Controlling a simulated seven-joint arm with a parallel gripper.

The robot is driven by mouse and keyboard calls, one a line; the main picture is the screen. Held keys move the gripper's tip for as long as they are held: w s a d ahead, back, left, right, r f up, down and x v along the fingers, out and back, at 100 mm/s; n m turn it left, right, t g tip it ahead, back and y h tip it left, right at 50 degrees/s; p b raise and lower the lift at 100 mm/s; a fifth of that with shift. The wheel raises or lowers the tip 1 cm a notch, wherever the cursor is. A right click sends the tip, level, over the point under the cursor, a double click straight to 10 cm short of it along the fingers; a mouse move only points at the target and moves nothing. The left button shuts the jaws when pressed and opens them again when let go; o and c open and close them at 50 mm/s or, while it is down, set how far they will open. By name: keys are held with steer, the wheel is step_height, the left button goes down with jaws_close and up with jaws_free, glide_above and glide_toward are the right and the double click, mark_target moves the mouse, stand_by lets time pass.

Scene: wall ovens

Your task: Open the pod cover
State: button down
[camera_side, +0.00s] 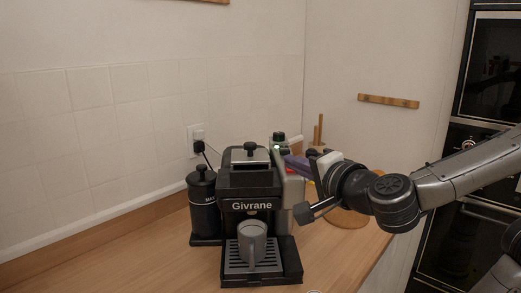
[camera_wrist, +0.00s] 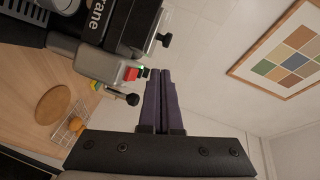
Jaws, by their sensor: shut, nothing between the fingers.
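The black and silver coffee machine (camera_side: 233,180), marked Givrane, stands upright on the wooden counter. On its top is a silver lid-like part (camera_side: 250,158) with a black knob, lying flat; it appears to be the pod cover. A grey mug (camera_side: 251,243) stands on the drip tray. My gripper (camera_side: 290,160) has purple fingers, shut and empty, beside the machine's upper right side. In the wrist view the fingertips (camera_wrist: 160,72) are close to the machine's grey side panel (camera_wrist: 106,66) with red and green buttons. I cannot tell whether they touch it.
A black canister (camera_side: 203,208) stands left of the machine, near a wall socket (camera_side: 196,136) with a plug. A round wooden board (camera_wrist: 52,105) and a wire rack with orange items (camera_wrist: 75,124) are on the counter. Wall ovens (camera_side: 490,70) stand at the right.

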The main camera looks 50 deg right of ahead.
steer(key=s+a+r+m+y, duration=0.1)
steer(key=s+r+m, duration=0.1)
glide_toward(259, 156)
steer(key=w, duration=0.2)
steer(key=w+r, duration=0.1)
steer(key=w, duration=0.3)
steer(key=shift+w+d+r, duration=0.25)
steer(key=shift+w, duration=0.05)
steer(key=shift+w+d, duration=1.3)
